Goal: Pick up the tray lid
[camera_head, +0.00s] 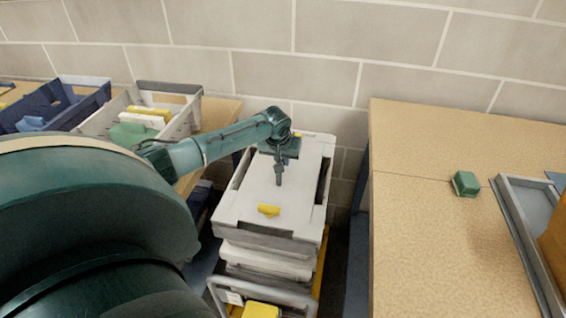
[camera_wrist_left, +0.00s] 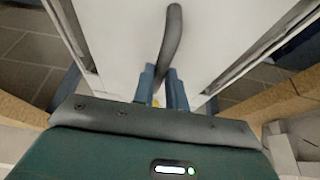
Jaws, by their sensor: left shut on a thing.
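The tray lid (camera_head: 250,190) is a pale flat panel on top of a stack of trays in the middle of the head view. My left gripper (camera_head: 279,178) points down over the lid and is shut on its handle. In the left wrist view the pale lid (camera_wrist_left: 125,30) fills the upper middle, and the dark curved handle (camera_wrist_left: 171,40) runs down between the fingers of my left gripper (camera_wrist_left: 163,88). I cannot tell whether the lid is lifted off the stack. My right gripper is not in view.
A yellow piece (camera_head: 269,210) shows at the lid's near end. Grey and dark blue bins (camera_head: 187,127) stand on the left bench. The right bench (camera_head: 420,200) holds a small green block (camera_head: 466,183) and a grey tray (camera_head: 507,205). A brick wall (camera_head: 270,80) stands behind.

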